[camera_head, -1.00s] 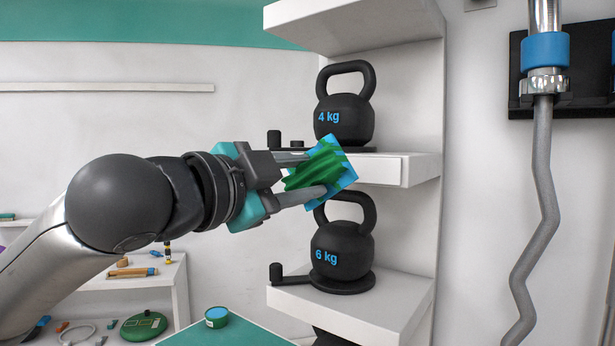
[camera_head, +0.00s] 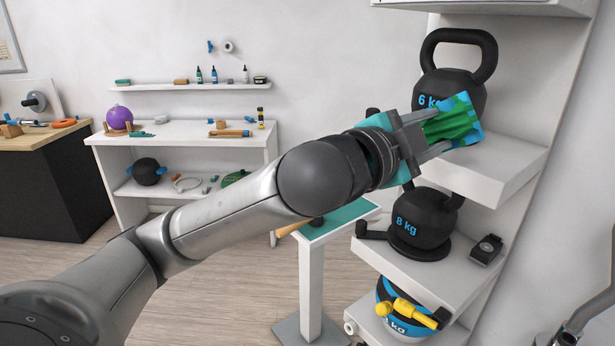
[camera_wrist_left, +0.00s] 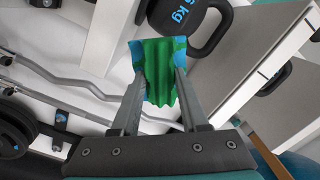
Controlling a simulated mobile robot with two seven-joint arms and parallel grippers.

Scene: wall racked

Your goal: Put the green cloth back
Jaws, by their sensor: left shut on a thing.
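The green cloth (camera_head: 452,122), with blue edges, is pinched between the fingers of my left gripper (camera_head: 434,136). In the left wrist view the cloth (camera_wrist_left: 158,72) hangs in folds between the two fingers (camera_wrist_left: 160,98). In the head view the gripper holds it in front of the 6 kg kettlebell (camera_head: 448,88) and covers part of that kettlebell. Whether cloth and kettlebell touch cannot be told. My right gripper is not in view.
The wall rack's shelf (camera_head: 495,170) carries the 6 kg kettlebell. Below stand an 8 kg kettlebell (camera_head: 422,222) and a lower one with a yellow item (camera_head: 408,312). A small teal-topped table (camera_head: 345,216) stands under my arm. A white shelf unit (camera_head: 200,130) is behind.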

